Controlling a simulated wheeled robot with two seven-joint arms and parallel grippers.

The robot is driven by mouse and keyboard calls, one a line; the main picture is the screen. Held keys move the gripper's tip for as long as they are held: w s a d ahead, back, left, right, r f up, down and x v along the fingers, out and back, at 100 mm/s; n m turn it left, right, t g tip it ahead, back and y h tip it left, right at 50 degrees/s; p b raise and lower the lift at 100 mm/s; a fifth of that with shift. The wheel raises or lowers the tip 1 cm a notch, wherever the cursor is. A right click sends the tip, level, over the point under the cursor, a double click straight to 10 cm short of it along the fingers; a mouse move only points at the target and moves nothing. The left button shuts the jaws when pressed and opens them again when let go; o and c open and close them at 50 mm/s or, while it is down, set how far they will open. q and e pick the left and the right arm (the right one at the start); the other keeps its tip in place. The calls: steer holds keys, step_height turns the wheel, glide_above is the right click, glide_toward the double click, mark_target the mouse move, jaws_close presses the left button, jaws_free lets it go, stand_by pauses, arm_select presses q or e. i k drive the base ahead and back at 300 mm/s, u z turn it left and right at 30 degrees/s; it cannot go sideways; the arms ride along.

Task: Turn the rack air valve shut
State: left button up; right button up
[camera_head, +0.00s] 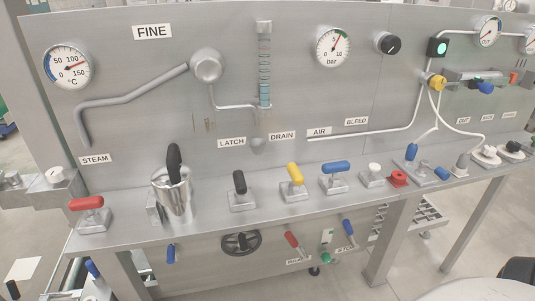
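A valve with a blue handle (335,166) stands on the steel ledge below the AIR label (319,132). Its handle lies crosswise, roughly level, on a metal body. No label here reads "rack air", so I cannot tell for certain that this is the rack air valve. Other blue handles show under the ledge: one at the left (171,253) and one at the right (348,228), beside a red handle (291,239). Neither of my grippers is in view.
The ledge (130,238) also carries a red lever (86,203), a steel jug (176,200), a black lever (239,182), a yellow lever (295,174) and a red button (398,179). A black handwheel (241,243) is below. Gauges and a pipe (130,100) are on the panel.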

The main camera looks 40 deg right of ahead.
mark_target(333, 168)
steer(key=u, duration=1)
steer(key=k, duration=0.5)
steer(key=z, duration=1.4)
